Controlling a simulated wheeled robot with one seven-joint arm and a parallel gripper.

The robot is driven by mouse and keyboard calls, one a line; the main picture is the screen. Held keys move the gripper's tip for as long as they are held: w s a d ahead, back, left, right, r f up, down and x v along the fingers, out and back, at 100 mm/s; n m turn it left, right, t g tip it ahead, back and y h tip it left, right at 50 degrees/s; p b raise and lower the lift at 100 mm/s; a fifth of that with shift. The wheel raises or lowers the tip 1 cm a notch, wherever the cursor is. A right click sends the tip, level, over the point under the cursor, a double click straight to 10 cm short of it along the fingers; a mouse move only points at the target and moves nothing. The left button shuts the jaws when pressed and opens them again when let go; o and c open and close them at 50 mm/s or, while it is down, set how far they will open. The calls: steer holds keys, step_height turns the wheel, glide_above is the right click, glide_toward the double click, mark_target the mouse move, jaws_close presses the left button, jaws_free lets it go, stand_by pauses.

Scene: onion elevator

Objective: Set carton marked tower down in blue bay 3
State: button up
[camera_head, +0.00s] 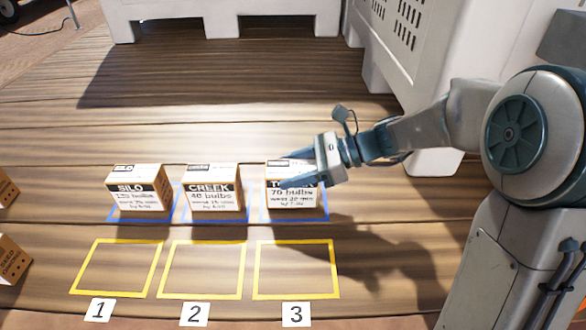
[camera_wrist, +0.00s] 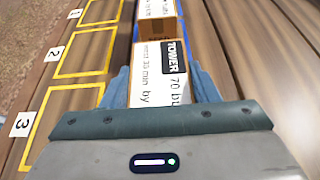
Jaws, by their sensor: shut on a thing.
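The carton marked TOWER (camera_head: 293,201) stands upright inside the blue outline of bay 3 (camera_head: 296,221), at the right end of a row of cartons. Its base looks level with its neighbours, on or very near the boards. My gripper (camera_head: 303,170) reaches in from the right and is shut on the carton, with blue fingers on its two sides. In the wrist view, the TOWER carton (camera_wrist: 158,68) sits between the fingers. My gripper hides part of its top and label.
Cartons SILO (camera_head: 138,192) and CREEK (camera_head: 212,192) stand in the blue bays to the left. Empty yellow bays, including yellow bay 3 (camera_head: 297,297), lie in front with number cards. White bins (camera_head: 225,15) stand behind. More cartons (camera_head: 12,260) show at the left edge.

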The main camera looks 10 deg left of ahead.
steer(key=shift+f, duration=0.15)
steer(key=shift+f, duration=0.2)
steer(key=o, duration=1.3)
steer(key=shift+r, duration=0.1)
